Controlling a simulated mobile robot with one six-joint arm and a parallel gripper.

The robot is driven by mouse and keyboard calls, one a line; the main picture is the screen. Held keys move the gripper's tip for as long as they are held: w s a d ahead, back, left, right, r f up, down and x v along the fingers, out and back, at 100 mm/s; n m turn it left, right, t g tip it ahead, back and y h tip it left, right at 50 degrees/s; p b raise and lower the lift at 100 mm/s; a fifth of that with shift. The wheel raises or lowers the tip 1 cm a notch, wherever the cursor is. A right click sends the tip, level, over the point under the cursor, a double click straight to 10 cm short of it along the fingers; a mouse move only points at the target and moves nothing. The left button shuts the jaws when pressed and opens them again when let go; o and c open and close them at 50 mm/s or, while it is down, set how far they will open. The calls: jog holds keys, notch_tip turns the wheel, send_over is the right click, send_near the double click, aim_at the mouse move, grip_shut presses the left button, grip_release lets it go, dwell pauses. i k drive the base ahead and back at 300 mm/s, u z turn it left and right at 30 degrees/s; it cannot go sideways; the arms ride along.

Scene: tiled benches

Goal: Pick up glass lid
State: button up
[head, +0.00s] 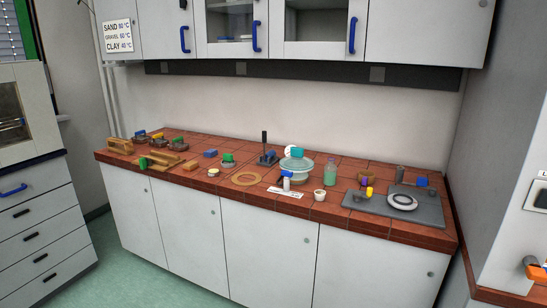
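A round, pale glass lid (297,163) appears to cover a glass vessel (296,178) near the middle of the tiled bench. The edge between lid and vessel is too small to make out clearly. My gripper is not in view.
A dark stand (265,150) is to the left. A grey mat (425,213) lies right. Cabinets (320,30) hang above.

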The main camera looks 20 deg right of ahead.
aim_at(296, 162)
jog(key=u, duration=0.45)
jog(key=i, duration=1.6)
jog(key=u, duration=0.35)
